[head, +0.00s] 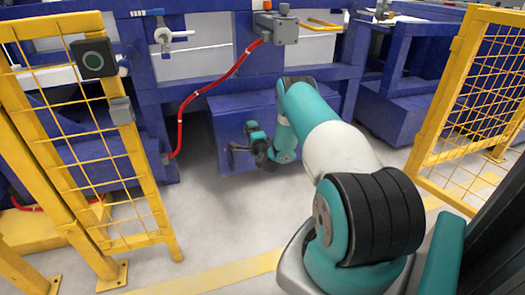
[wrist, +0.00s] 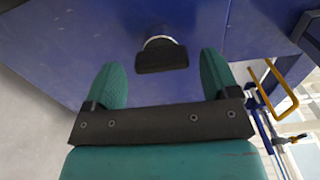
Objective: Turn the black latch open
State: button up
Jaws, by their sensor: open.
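The black latch (wrist: 161,60) is a short dark bar on a round silver mount, fixed to the blue panel (wrist: 215,20). It lies crosswise in the wrist view. My gripper (wrist: 162,70) is open, with one teal finger to each side of the latch. Gaps show between the latch and both fingers, and nothing is held. In the head view my gripper (head: 240,148) is low in front of the blue cabinet (head: 222,125). I cannot make out the latch clearly there.
Yellow mesh fences stand at left (head: 120,165) and right (head: 440,120). A red hose (head: 210,88) hangs from a grey box (head: 277,28) on the blue frame. A white valve (head: 165,38) is at upper left. The grey floor (head: 215,220) before the cabinet is clear.

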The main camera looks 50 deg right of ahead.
jog(key=p+v, duration=1.5)
jog(key=p, duration=0.7)
jog(key=shift+s, duration=0.15)
jog(key=shift+a, duration=0.1)
